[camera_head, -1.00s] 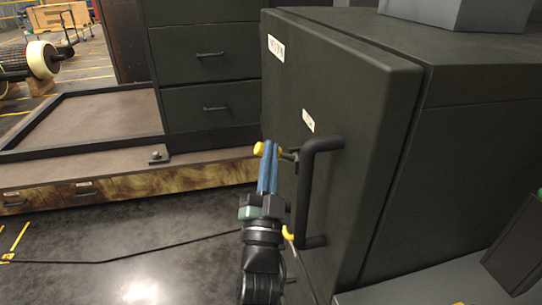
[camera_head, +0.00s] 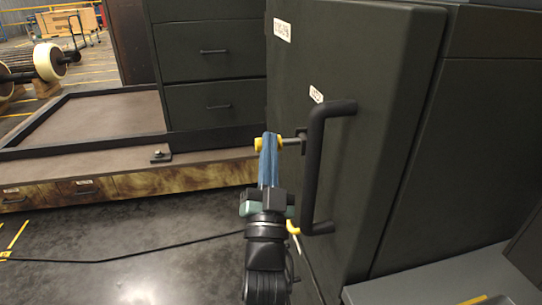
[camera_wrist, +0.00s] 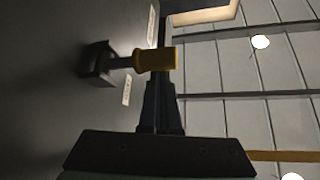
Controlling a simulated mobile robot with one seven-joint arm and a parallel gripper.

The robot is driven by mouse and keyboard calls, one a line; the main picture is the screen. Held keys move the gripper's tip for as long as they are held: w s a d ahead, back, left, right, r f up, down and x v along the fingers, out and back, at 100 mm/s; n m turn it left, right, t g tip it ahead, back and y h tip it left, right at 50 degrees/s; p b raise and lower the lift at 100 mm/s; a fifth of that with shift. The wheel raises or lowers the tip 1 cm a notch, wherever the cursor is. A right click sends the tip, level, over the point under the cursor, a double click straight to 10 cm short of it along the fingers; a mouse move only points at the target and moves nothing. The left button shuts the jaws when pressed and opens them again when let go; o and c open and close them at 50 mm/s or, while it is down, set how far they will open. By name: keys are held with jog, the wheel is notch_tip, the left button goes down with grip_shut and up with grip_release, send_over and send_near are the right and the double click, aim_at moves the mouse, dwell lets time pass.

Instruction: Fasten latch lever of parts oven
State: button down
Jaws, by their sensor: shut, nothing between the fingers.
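The parts oven (camera_head: 365,60) is a dark green cabinet with a closed-looking door and a black bar handle (camera_head: 314,170). Its latch lever (camera_head: 292,141) is a dark stem with a yellow knob, standing out from the door left of the handle's upper end. In the wrist view the lever's yellow knob (camera_wrist: 156,59) is just beyond the fingertips, on a stem from a dark bracket. My gripper (camera_head: 268,140) has blue fingers, pressed together, pointing up at the knob. The fingertips overlap the knob in both views; I cannot tell whether they touch. A yellow tip (camera_head: 293,228) shows near the handle's lower end.
A dark drawer cabinet (camera_head: 210,65) stands behind, left of the oven. A low framed platform (camera_head: 90,120) lies at the left. A grey surface (camera_head: 430,280) is at lower right.

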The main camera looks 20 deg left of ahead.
notch_tip(320, 180, down, 4)
jog(key=b, duration=0.4)
jog(key=shift+w+d+r, duration=0.1)
jog(key=shift+d+r, duration=0.05)
jog(key=shift+r, duration=0.05)
jog(key=shift+w+d+f+b, duration=0.1)
jog(key=shift+f+b, duration=0.3)
jog(key=shift+b, duration=0.05)
jog(key=shift+h, duration=0.3)
jog(key=v, duration=1.2)
jog(key=shift+s, duration=0.4)
jog(key=shift+d, duration=0.1)
